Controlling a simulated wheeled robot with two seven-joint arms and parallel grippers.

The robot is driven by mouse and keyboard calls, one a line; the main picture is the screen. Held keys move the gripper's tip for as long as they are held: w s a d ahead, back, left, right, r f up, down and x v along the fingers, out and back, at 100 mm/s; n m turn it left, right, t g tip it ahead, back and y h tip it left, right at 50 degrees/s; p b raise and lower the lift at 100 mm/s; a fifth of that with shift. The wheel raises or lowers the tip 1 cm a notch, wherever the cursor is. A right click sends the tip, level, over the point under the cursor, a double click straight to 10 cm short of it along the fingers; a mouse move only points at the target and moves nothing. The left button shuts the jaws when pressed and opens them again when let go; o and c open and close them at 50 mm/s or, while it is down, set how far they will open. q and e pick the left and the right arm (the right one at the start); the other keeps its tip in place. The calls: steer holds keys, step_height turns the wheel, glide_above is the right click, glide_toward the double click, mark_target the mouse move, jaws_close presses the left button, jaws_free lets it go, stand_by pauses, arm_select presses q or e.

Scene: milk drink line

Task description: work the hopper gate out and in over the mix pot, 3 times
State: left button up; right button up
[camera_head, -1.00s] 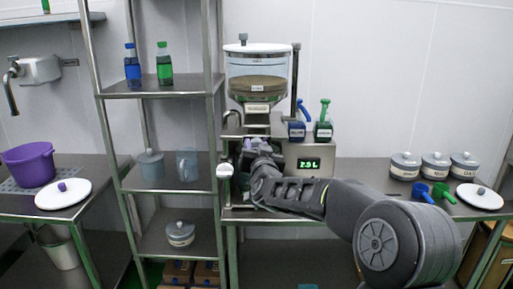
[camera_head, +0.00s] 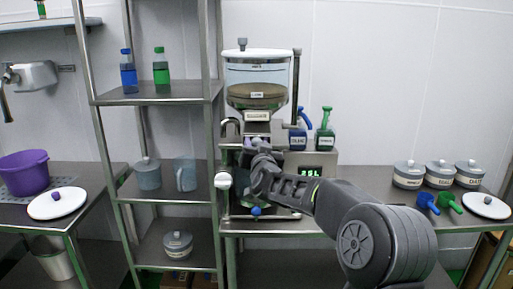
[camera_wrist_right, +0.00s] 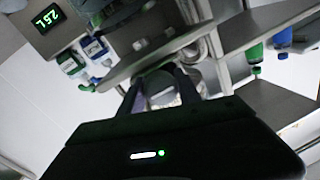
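The hopper (camera_head: 257,76) has a clear body, a white lid and brown powder inside. Its narrow outlet sits under a small label. The gate is at the outlet, mostly hidden by my right arm; a small purple part (camera_head: 248,143) shows there. My right gripper (camera_head: 256,150) is at the outlet, just below the hopper. In the right wrist view its two dark fingers (camera_wrist_right: 160,92) stand apart with a pale, rounded thing between them; I cannot tell whether they grip it. The mix pot is hidden behind my arm and not clearly made out. My left gripper is not in view.
A white knob (camera_head: 223,181) is left of my gripper. Lidded tubs (camera_head: 408,175) and scoops (camera_head: 428,203) are on the right bench. A steel shelf rack (camera_head: 160,95) stands close on the left.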

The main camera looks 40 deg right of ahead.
steer(key=shift+o, duration=0.4)
steer(key=shift+s+f, duration=0.1)
steer(key=shift+s, duration=0.1)
steer(key=shift+s+a, duration=0.2)
steer(key=shift+s, duration=0.15)
steer(key=b+v, duration=0.1)
steer(key=v, duration=0.5)
steer(key=shift+s+a+b, duration=0.25)
steer(key=shift+a+b, duration=0.1)
steer(key=shift+o, duration=0.5)
